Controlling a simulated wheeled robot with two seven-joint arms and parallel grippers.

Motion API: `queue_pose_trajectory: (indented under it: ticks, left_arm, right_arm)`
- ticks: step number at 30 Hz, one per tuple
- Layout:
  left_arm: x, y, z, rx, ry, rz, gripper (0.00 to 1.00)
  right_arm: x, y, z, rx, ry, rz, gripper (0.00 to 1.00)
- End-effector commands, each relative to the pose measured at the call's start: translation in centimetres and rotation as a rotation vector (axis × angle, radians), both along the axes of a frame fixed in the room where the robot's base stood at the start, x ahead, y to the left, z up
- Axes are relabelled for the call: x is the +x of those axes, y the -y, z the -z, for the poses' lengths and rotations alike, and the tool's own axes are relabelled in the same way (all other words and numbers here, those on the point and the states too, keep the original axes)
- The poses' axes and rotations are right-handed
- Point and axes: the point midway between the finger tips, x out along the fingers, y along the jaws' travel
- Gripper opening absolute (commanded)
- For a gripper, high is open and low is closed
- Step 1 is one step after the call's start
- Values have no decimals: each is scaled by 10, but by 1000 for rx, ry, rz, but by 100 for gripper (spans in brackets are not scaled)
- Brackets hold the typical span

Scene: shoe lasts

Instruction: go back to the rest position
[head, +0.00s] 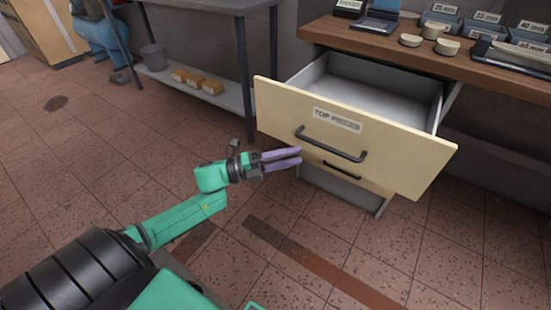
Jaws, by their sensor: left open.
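My left gripper (283,160) has purple fingers and is at the end of my green left arm, which reaches in from the lower left. The fingers are a little apart and nothing shows between them. They point right, toward the dark handle (331,145) on the front of an open drawer (352,135). In the picture the fingertips end just left of the handle, and they do not hold it. The cream drawer front carries a label that seems to read "TOP PIECES". My right gripper is not in view.
The drawer (368,98) is pulled well out under a wooden bench (415,55), and the part of its inside that shows looks empty. Labelled bins (440,22) and round pieces stand on the bench. Tiled floor (95,165) is clear at left.

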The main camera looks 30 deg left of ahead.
Motion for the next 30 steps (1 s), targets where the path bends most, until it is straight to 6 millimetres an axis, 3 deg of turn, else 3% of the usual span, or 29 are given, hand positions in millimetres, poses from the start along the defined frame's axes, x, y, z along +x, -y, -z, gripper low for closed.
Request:
queue_pose_trajectory:
  ticks: [3, 7, 23, 26, 29, 30]
  left_arm:
    - [-19, -21, 5, 1, -4, -1, 47]
    - [-29, -34, 6, 1, -1, -1, 47]
    - [-30, -36, 8, -3, -5, -7, 47]
    - [-18, -44, 26, -51, -99, -103, 47]
    - [1, -68, 79, -187, -352, -345, 47]
    - [3, -79, 112, -267, -493, -469, 47]
  right_arm:
    - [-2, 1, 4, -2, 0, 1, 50]
    - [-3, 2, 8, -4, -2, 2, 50]
    - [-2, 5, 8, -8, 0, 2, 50]
    - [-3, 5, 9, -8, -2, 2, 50]
    - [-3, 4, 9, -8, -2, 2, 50]
    - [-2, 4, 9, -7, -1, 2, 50]
